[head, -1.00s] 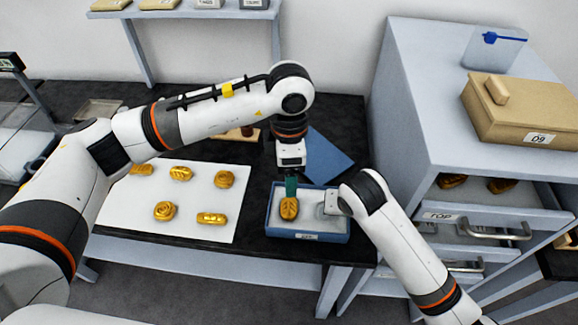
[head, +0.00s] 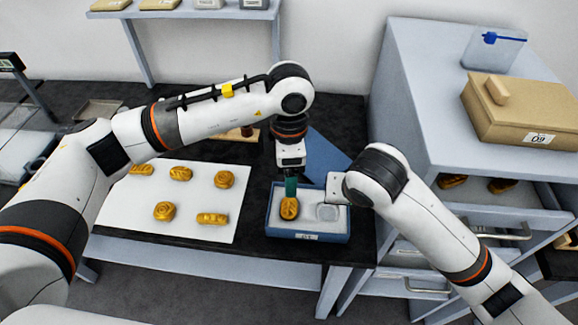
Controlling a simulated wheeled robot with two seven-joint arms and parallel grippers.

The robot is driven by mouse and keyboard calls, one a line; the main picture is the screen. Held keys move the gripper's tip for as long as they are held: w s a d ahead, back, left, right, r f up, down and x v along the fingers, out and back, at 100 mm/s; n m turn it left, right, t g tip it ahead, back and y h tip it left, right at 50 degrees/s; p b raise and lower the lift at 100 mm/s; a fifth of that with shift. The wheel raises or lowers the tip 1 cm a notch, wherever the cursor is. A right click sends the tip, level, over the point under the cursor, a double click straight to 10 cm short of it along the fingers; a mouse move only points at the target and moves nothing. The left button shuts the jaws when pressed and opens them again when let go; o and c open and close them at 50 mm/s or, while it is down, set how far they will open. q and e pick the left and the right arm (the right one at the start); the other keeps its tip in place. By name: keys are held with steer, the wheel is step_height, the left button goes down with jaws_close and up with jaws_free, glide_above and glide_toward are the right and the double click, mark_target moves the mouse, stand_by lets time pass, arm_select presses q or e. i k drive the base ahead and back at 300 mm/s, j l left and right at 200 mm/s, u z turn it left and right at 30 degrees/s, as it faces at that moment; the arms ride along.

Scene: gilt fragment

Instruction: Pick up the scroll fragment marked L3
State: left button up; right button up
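Several gold fragments lie on a white sheet (head: 190,231): an oval one (head: 163,211), a long one (head: 212,218), a round one (head: 224,179), another oval one (head: 180,173) and one partly behind my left arm (head: 142,169). Another gold fragment (head: 289,208) with a leaf-like pattern is in the blue box (head: 277,232). I cannot read an L3 mark on any of them. My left gripper (head: 291,188) points down at the boxed fragment, its teal fingers at its top edge; their gap is not visible. My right gripper (head: 335,188) is at the box's right rim; its fingers cannot be made out.
The box has a round empty recess (head: 327,212) on its right. A blue panel (head: 326,155) lies behind it. A grey cabinet (head: 405,110) with partly open drawers stands on the right, bearing a tan box (head: 518,112) labelled 09. A shelf (head: 180,14) is at the back.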

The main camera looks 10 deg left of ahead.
mark_target(164, 212)
steer(key=k, duration=1.5)
